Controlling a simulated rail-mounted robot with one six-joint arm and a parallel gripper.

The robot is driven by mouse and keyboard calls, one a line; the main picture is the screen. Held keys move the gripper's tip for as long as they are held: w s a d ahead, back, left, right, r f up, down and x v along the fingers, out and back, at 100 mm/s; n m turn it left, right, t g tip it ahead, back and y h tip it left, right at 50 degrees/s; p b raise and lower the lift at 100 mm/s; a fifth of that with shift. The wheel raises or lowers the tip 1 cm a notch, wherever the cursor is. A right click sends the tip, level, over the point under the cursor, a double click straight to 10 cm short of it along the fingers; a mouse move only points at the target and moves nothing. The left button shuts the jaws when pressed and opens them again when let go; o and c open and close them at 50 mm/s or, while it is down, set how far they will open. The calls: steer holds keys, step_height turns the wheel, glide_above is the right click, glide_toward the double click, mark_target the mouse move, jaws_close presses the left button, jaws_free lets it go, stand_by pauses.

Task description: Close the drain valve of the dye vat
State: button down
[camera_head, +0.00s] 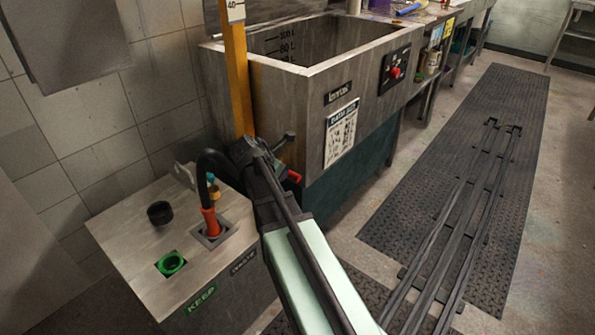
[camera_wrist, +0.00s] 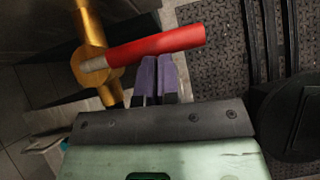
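The dye vat (camera_head: 290,85) is a grey metal tank at the upper middle of the head view. In the wrist view, its brass drain valve (camera_wrist: 93,66) has a red lever (camera_wrist: 160,45) that points to the right and slightly up. A bit of the red lever also shows in the head view (camera_head: 294,176), beside my arm, which hides the rest of the valve. My gripper (camera_wrist: 157,62) has purple fingertips set close together, with nothing seen between them. The tips are at the lower edge of the lever's middle; whether they touch it I cannot tell.
A grey box with a green ring (camera_head: 171,263), a black cap (camera_head: 160,212) and a red-ended hose (camera_head: 210,222) stands at the lower left. A yellow gauge stick (camera_head: 237,80) stands at the vat. Rails (camera_head: 450,215) run along the dark floor mat (camera_head: 505,110) at right.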

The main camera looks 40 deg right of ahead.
steer(key=shift+a, duration=0.1)
stand_by(0.3)
steer(key=s+a+f+p+v, duration=0.1)
steer(key=p+v, duration=0.7)
steer(key=v, duration=0.5)
steer(key=shift+a+f+p, duration=0.3)
steer(key=shift+s, duration=0.15)
